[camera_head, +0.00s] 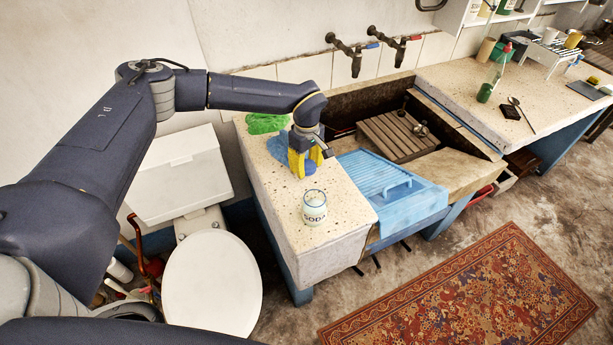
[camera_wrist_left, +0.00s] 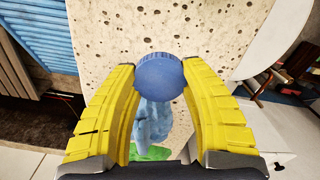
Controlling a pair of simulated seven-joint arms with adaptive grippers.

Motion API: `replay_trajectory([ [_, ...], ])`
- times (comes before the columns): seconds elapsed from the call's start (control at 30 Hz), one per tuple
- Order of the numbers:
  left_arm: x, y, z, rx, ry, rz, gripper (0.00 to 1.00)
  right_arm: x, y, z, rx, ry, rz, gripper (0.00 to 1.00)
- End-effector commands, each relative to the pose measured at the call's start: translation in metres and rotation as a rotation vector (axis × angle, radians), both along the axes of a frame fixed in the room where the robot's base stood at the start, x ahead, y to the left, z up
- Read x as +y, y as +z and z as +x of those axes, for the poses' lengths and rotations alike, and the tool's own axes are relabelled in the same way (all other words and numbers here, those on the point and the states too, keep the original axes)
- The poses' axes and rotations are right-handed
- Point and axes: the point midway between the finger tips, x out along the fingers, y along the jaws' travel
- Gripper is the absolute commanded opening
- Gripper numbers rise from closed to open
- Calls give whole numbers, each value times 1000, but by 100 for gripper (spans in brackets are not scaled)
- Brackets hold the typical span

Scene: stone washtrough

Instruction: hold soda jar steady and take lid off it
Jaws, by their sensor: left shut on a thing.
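The soda jar (camera_head: 315,211) is a small clear jar with a "SODA" label and pale contents. It stands upright and open near the front end of the speckled stone counter (camera_head: 333,240). My left gripper (camera_head: 305,168) is above the counter, behind the jar and apart from it. Its yellow fingers are shut on a round blue lid (camera_wrist_left: 160,77), which shows between the fingertips in the left wrist view. The lid is off the jar. The jar does not show in the left wrist view. My right gripper is not in view.
A blue cloth (camera_head: 278,150) and a green cloth (camera_head: 266,123) lie on the counter behind my left gripper. A blue ribbed board (camera_head: 372,172) and a wooden slatted rack (camera_head: 396,136) are at the trough to the right. Two taps (camera_head: 354,62) jut from the wall.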

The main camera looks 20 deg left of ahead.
Motion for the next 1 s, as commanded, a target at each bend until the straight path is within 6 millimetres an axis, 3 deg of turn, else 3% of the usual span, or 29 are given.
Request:
replay_trajectory([
  [0.37,0,-19,0,0,0,-1,9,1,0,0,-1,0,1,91],
  [0.67,0,-52,0,0,1,-1,9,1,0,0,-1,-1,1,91],
  [1.0,0,-54,0,-1,0,0,9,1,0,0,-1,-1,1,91],
])
